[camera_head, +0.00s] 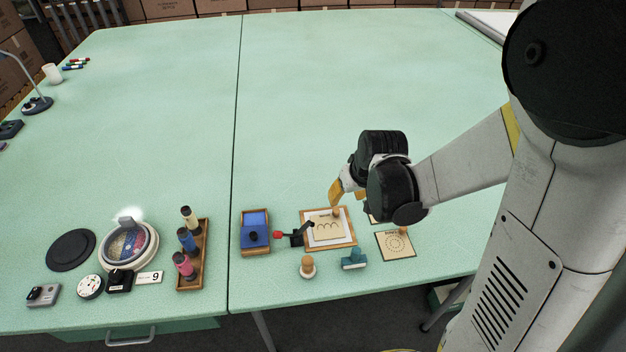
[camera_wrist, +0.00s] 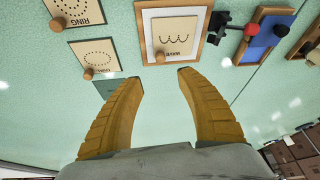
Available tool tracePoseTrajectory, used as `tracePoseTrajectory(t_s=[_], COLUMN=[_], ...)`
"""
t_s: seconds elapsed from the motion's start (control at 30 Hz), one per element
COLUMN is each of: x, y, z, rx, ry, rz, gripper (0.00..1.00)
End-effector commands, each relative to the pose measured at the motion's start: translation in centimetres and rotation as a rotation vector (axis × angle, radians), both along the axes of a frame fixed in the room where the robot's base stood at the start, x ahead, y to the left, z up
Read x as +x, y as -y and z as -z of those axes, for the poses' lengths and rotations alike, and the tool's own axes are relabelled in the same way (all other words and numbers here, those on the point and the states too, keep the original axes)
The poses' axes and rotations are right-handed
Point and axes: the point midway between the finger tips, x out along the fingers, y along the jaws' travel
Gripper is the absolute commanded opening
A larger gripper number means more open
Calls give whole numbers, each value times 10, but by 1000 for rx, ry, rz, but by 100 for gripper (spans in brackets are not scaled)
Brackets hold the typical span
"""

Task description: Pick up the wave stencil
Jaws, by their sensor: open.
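The wave stencil (camera_head: 325,230) is a thin tan plate with a wavy cut line. It lies flat on a white sheet on a wood-framed board (camera_head: 306,213), and its round wooden knob (camera_head: 336,211) stands at its far edge. In the wrist view, the stencil (camera_wrist: 178,36) is labelled WAVE, with the knob (camera_wrist: 160,57) at its lower left. My gripper (camera_wrist: 161,76) is open and empty, its two yellow fingers apart. Its fingertips sit just below the board's edge in that view. In the head view, my gripper (camera_head: 337,194) hangs near the knob, on its far side.
A black clamp with a red knob (camera_head: 278,234) is at the board's left. A blue-padded tray (camera_head: 254,219) stands beyond it. The ring stencil (camera_head: 396,245) and an oval stencil (camera_wrist: 95,55) lie right of the board. A wooden stamp (camera_head: 307,264) and teal tool (camera_head: 354,259) stand in front.

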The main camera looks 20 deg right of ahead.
Motion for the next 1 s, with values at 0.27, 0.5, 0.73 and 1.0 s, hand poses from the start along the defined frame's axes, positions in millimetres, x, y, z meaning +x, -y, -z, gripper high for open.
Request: tracePoseTrajectory(t_s=[0.27,0.5,0.73,1.0], x=[13,25,31,43], y=[2,0,-4,-7], z=[40,68,86,119], rx=[4,3,3,3], ry=[-12,-12,-12,-12], rz=[-5,-4,-5,-5], gripper=[44,44,44,44])
